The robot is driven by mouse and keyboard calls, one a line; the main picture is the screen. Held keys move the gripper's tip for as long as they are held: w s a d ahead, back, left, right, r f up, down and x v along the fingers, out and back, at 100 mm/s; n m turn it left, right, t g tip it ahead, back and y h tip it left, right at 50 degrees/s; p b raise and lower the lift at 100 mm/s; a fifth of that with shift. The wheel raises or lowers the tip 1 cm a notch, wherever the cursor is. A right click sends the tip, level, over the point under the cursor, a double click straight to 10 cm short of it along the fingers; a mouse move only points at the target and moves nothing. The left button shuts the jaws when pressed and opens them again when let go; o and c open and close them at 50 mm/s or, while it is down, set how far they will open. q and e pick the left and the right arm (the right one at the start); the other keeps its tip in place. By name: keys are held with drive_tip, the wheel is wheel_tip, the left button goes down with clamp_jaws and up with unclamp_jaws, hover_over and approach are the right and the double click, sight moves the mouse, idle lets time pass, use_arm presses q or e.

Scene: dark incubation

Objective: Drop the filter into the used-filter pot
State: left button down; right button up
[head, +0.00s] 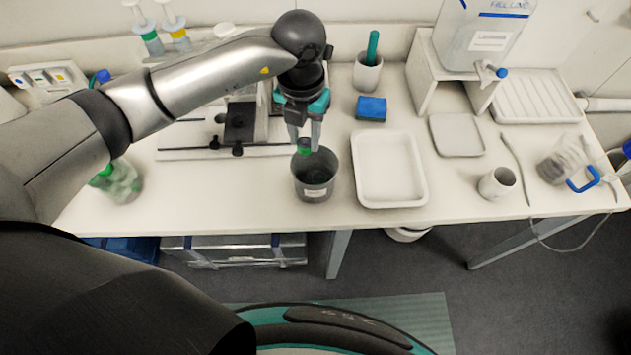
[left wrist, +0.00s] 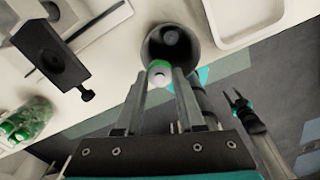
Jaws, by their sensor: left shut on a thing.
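The filter (head: 304,146) is a small round piece with a green edge; its pale face shows in the left wrist view (left wrist: 159,72). My left gripper (head: 305,140) is shut on it, with the filter between its fingertips (left wrist: 160,75). The dark grey used-filter pot (head: 314,190) stands upright on the bench, open at the top, with a pale label. In both views the filter overlaps the pot's rim (left wrist: 148,52); the exact height is hard to tell. My right gripper (left wrist: 238,98) shows only in the left wrist view, away from the pot, its fingers apart and empty.
A white tray (head: 391,201) stands close to the pot's right. A stand with a dark block (head: 239,122) is behind left. A bottle with green (head: 122,182) is at the left. A blue sponge (head: 371,108) and a small white cup (head: 497,183) are farther right.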

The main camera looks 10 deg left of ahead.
use_arm(q)
drive_tip(key=shift+f, duration=0.1)
drive_tip(key=shift+c, duration=2.2)
unclamp_jaws()
wheel_tip(320, 180, up, 15)
drive_tip(key=b, duration=0.1)
drive_tip(key=shift+d, duration=0.1)
